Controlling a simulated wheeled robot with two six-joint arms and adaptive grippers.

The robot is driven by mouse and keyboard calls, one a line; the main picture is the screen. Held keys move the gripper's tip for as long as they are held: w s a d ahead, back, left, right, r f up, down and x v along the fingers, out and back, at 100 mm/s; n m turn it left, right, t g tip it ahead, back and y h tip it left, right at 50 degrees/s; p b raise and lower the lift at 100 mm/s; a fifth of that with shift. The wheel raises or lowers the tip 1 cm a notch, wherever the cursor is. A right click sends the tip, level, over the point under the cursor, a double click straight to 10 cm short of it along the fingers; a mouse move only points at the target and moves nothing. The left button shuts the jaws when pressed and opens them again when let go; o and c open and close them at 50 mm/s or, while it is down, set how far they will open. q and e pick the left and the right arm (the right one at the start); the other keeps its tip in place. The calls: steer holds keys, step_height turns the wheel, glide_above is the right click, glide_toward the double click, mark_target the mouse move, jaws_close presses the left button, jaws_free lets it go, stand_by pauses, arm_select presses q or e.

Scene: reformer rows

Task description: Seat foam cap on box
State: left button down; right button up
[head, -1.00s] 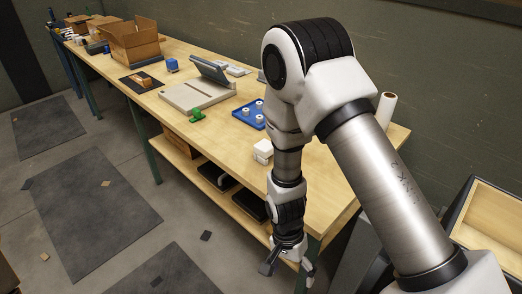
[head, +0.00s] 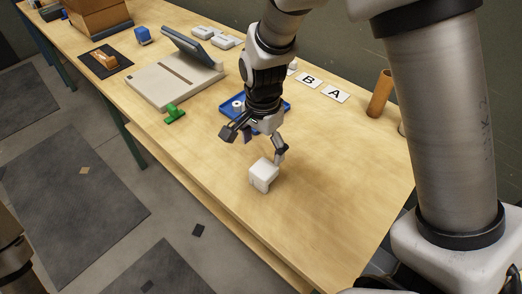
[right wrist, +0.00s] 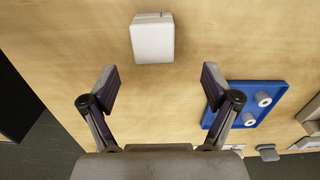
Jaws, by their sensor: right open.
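A small white block (head: 263,174) stands on the wooden bench near its front edge. It looks like a pale cap over a narrower box, but I cannot tell the two apart for sure. In the right wrist view this white block (right wrist: 153,40) shows from above with rounded corners, ahead of the fingertips. My right gripper (head: 255,145) is open and empty above the bench, just behind the block. In the right wrist view its fingers (right wrist: 159,82) are spread wide with bare bench between them. My left gripper is not in view.
A blue tray (right wrist: 271,84) with white rings lies close beside the right gripper. A scale-like device (head: 175,82), a green clip (head: 174,113) and white boxes (head: 211,37) are farther left. Bench right of the block is clear.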

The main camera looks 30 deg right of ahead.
mark_target(264, 169)
steer(key=shift+s+a+f, duration=0.4)
steer(key=shift+s+f, duration=0.3)
steer(key=shift+f, duration=0.15)
steer(key=f, duration=0.5)
steer(key=shift+w+d+f, duration=0.25)
steer(key=shift+w+d, duration=0.05)
steer(key=shift+d, duration=0.05)
steer(key=shift+s+a+r, duration=0.1)
steer(key=shift+s+a, duration=0.05)
steer(key=c, duration=1)
